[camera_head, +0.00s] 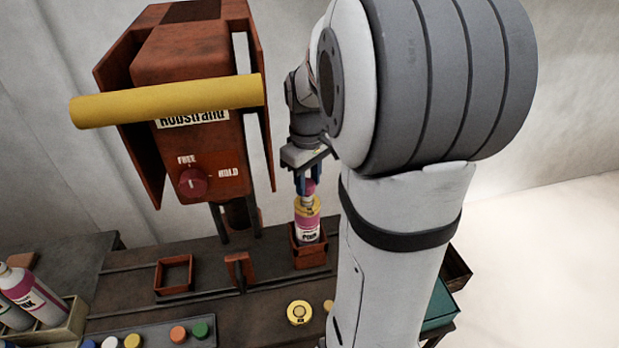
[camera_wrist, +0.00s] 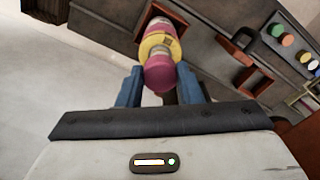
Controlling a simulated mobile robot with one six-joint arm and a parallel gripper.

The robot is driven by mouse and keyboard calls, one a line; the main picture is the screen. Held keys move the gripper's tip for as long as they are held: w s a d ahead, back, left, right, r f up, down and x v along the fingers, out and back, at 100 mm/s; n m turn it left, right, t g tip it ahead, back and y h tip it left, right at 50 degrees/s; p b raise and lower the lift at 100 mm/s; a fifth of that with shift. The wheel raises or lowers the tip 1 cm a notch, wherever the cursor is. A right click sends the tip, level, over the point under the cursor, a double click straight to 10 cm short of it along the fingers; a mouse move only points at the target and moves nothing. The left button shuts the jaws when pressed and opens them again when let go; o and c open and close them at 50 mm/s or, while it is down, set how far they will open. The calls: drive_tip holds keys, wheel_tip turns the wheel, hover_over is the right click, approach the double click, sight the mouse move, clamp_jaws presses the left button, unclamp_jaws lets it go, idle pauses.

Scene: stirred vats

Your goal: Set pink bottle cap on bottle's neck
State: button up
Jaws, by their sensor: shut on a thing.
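The bottle (camera_head: 307,228) stands upright in a small red-brown square holder (camera_head: 310,257) on the bench. It has a yellow upper part and a pink-and-white label. My gripper (camera_head: 308,184) is directly above it, blue fingers pointing down, shut on the pink cap (camera_head: 310,186). In the wrist view the pink cap (camera_wrist: 160,76) sits between the fingers of my gripper (camera_wrist: 161,72), and the bottle's yellow part (camera_wrist: 157,43) shows just beyond it. The cap is at the top of the neck, roughly in line with it. I cannot tell whether they touch.
A red-brown press with a yellow bar (camera_head: 170,101) and a FREE/HOLD knob (camera_head: 193,181) stands left of my gripper. An empty square holder (camera_head: 174,274) is on the bench. Several coloured caps lie in a grey tray (camera_head: 155,335). Other bottles (camera_head: 30,295) stand far left.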

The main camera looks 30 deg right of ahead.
drive_tip(key=shift+f, duration=0.2)
idle(0.4)
drive_tip(key=shift+f+b, duration=0.8)
drive_tip(key=shift+f, duration=0.05)
drive_tip(key=o, duration=1)
drive_tip(key=shift+r, duration=0.1)
wheel_tip(320, 180, up, 8)
drive_tip(key=shift+s+f, duration=0.1)
drive_tip(key=shift+f, duration=0.05)
